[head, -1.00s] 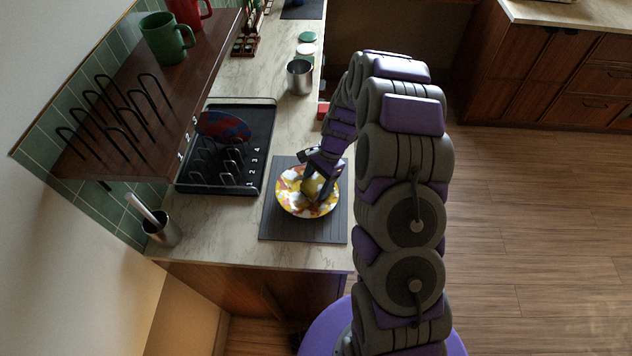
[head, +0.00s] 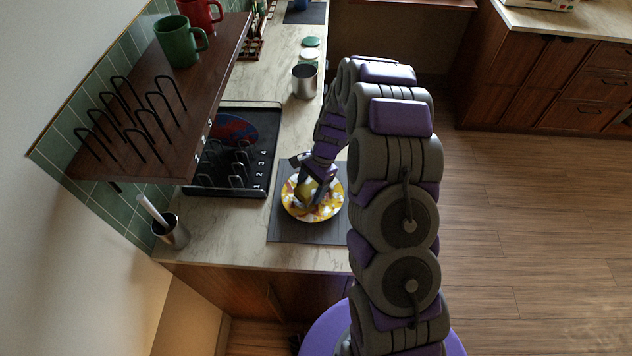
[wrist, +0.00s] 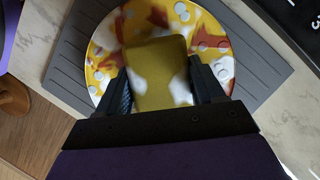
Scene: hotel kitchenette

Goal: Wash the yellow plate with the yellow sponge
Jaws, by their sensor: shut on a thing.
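The yellow plate (head: 327,208), patterned in yellow, white and orange-brown, lies on a dark mat near the counter's front end. In the wrist view the plate (wrist: 208,28) fills the upper middle, with pale round spots on its surface. My gripper (head: 308,198) is over the plate, pointing down. In the wrist view my gripper (wrist: 160,90) is shut on the yellow sponge (wrist: 157,65), a finger on each side. The sponge has whitish patches on it. It is over the plate and appears to touch it, but its underside is hidden.
The dark mat (head: 290,232) lies under the plate. A black drying rack (head: 265,150) with a dark blue and red plate (head: 235,128) stands to the left, below a wooden shelf (head: 190,100) with mugs. Metal cups (head: 305,82) stand on the counter.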

